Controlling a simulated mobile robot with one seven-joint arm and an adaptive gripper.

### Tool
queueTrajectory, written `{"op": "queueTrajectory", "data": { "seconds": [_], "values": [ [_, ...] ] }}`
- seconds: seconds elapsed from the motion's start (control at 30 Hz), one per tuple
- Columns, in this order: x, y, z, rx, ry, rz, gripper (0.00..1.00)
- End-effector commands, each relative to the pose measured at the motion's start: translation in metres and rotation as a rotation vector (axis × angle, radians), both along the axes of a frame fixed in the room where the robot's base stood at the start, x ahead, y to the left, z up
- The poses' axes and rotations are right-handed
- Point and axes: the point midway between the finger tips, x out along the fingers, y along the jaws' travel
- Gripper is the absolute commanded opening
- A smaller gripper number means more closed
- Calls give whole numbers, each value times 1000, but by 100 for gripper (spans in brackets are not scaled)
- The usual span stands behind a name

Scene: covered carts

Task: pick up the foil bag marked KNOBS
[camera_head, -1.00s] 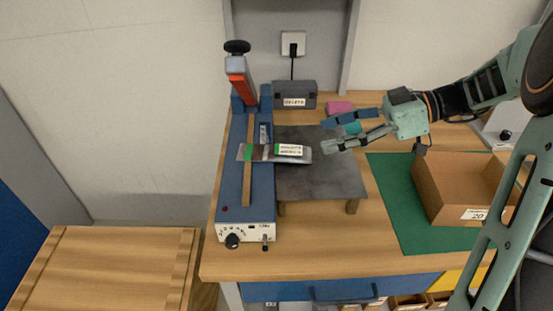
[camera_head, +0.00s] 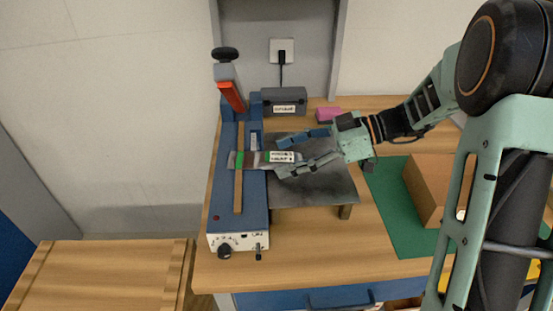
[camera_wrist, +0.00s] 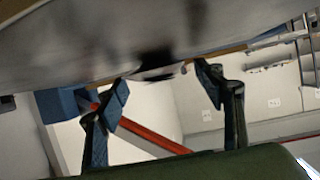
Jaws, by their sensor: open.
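A silvery foil bag (camera_head: 252,160) with a green stripe and a white label lies across the blue sealing machine (camera_head: 225,200), its right end over the dark grey plate (camera_head: 315,190). The label's print is too small to read. My gripper (camera_head: 282,157) is open, with one finger beyond the bag's right end and one on the near side. I cannot tell whether either finger touches the bag. In the wrist view both fingers (camera_wrist: 170,85) stand apart with nothing clearly between them. A large grey surface there hides much of the view, and I cannot tell what it is.
The machine's upright with a red-orange lever (camera_head: 231,96) stands left of my gripper. A dark grey box (camera_head: 284,96) and a pink block (camera_head: 328,114) are behind. A cardboard box (camera_head: 425,185) and green mat (camera_head: 390,210) lie right, partly behind my arm.

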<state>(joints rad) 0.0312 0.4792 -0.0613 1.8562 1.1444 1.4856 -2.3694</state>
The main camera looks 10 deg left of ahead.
Motion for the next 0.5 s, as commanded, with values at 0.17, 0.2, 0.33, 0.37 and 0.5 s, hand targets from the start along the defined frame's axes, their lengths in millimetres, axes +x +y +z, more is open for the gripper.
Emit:
{"op": "queueTrajectory", "data": {
  "seconds": [0.17,0.2,0.33,0.37,0.5],
  "values": [
    [-2,11,-5,-1,0,-1,62],
    [-2,11,-5,-1,0,-1,62],
    [-2,11,-5,-1,0,-1,62],
    [-2,11,-5,-1,0,-1,61],
    [-2,11,-5,-1,0,-1,46]
  ]
}}
